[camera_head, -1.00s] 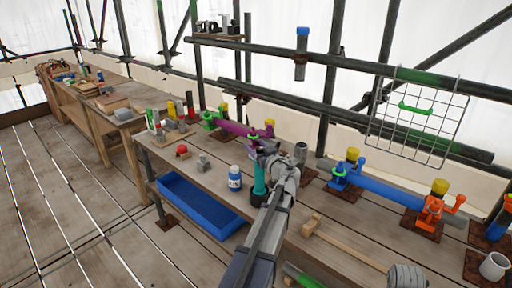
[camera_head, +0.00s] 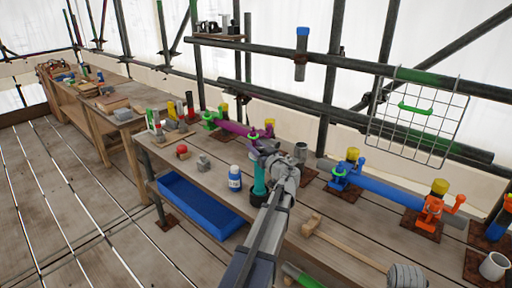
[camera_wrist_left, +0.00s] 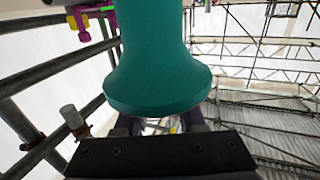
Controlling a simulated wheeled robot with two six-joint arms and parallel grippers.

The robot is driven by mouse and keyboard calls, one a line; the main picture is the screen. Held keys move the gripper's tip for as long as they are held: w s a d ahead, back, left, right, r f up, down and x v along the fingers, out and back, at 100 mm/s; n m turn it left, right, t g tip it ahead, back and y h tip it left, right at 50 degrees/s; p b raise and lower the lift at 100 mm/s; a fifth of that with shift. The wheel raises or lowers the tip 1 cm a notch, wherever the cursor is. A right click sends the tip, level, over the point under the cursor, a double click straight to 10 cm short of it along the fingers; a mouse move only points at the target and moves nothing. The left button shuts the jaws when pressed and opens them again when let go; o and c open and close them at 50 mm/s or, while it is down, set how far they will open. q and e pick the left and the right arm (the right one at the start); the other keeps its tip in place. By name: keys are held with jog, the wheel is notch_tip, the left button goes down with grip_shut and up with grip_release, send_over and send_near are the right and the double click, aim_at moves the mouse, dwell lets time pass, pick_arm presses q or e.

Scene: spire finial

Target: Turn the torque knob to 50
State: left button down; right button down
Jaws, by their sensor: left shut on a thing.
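A teal upright piece (camera_head: 259,181) stands on the bench, partly hidden by my left arm; I take it to be the torque knob or its handle. In the left wrist view the teal piece (camera_wrist_left: 158,65) fills the upper middle, a smooth shaft flaring to a wide rim. My left gripper (camera_head: 262,150) is at the upper part of the teal piece and shut on it. Its fingertips are mostly hidden behind the rim in the wrist view. No scale or number is readable. My right gripper is not in view.
A mallet (camera_head: 345,245) lies to the right. A blue pipe (camera_head: 385,190) in clamps lies behind. A blue bin (camera_head: 200,205) sits below the bench's front edge.

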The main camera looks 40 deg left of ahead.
pick_arm(q)
jog(key=shift+n+g, duration=0.3)
jog(key=shift+g, duration=0.1)
jog(key=shift+n+g+y, duration=0.3)
jog(key=shift+g, duration=0.2)
jog(key=n+g, duration=0.2)
jog(key=g, duration=0.1)
jog(key=n+g+y, duration=0.1)
jog(key=g, duration=0.1)
jog(key=shift+s+a, duration=0.15)
jog(key=shift+s, duration=0.15)
jog(key=n+g, duration=0.1)
jog(key=g, duration=0.1)
jog(key=s+n+g, duration=0.1)
jog(key=n+g, duration=0.1)
jog(key=shift+g, duration=0.4)
jog(key=shift+s+n+g+h, duration=0.2)
jog(key=shift+n+g+h, duration=0.15)
jog(key=shift+n+g, duration=0.35)
jog(key=shift+s+n+g+h, duration=0.15)
jog(key=shift+n+g+h, duration=0.3)
jog(key=shift+g, duration=0.35)
jog(key=shift+s, duration=0.1)
jog(key=c, duration=0.5)
grip_release()
